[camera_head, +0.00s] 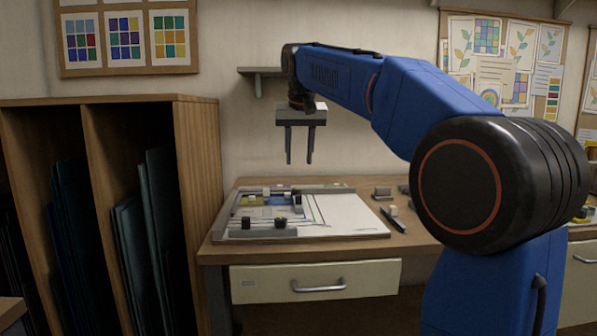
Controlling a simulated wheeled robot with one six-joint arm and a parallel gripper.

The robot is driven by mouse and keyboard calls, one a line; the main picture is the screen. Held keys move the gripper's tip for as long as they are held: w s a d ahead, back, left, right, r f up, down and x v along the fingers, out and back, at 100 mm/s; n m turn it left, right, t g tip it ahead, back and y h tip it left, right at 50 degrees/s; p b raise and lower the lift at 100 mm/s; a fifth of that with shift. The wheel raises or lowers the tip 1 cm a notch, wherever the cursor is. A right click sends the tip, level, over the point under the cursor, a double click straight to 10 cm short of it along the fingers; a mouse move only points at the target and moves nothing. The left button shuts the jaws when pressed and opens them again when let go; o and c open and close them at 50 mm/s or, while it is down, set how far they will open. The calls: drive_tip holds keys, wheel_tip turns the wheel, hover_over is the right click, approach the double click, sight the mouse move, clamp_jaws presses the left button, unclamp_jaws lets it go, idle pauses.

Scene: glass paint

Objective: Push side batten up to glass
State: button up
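My gripper (300,160) hangs in the air above the bench, pointing down. Its two fingers are apart with nothing between them. Below it, a pale work board (352,217) lies on the bench. The glass (264,200), with small coloured patches, lies on the left part of the board. A short upright-running dark strip at the right edge of the glass looks like the side batten (298,205); any gap between them is too small to tell. A grey bar with two dark knobs (264,230) lies along the front of the board.
The wooden bench (400,235) holds small grey blocks (381,193) and a dark pen-like tool (392,219) right of the board. A wooden rack (190,160) with dark glass sheets stands left. A wall shelf (258,72) is behind my gripper.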

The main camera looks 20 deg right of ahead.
sight(297, 198)
drive_tip(key=shift+v, duration=1.65)
drive_tip(key=shift+d+f, duration=0.1)
drive_tip(key=c, duration=0.9)
drive_tip(key=d+f+y, duration=0.1)
drive_tip(key=d, duration=0.1)
drive_tip(key=d+f+y, duration=0.1)
drive_tip(key=d+f, duration=0.1)
drive_tip(key=d+f+n+y, duration=0.1)
drive_tip(key=d+f, duration=0.1)
drive_tip(key=shift+s+d, duration=0.2)
drive_tip(key=shift+s, duration=0.05)
clamp_jaws()
drive_tip(key=d+f+t+y, duration=0.2)
drive_tip(key=d, duration=0.4)
drive_tip(key=shift+y, duration=0.3)
drive_tip(key=x, duration=0.9)
drive_tip(key=shift+s+d+f, duration=0.15)
drive_tip(key=shift+s+f, duration=0.2)
drive_tip(key=shift+s, duration=0.05)
drive_tip(key=a, duration=0.1)
drive_tip(key=w+a, duration=0.1)
drive_tip(key=shift+a+f, duration=0.25)
drive_tip(key=shift+a, duration=0.15)
drive_tip(key=shift+w+a, duration=0.25)
drive_tip(key=shift+a, duration=0.4)
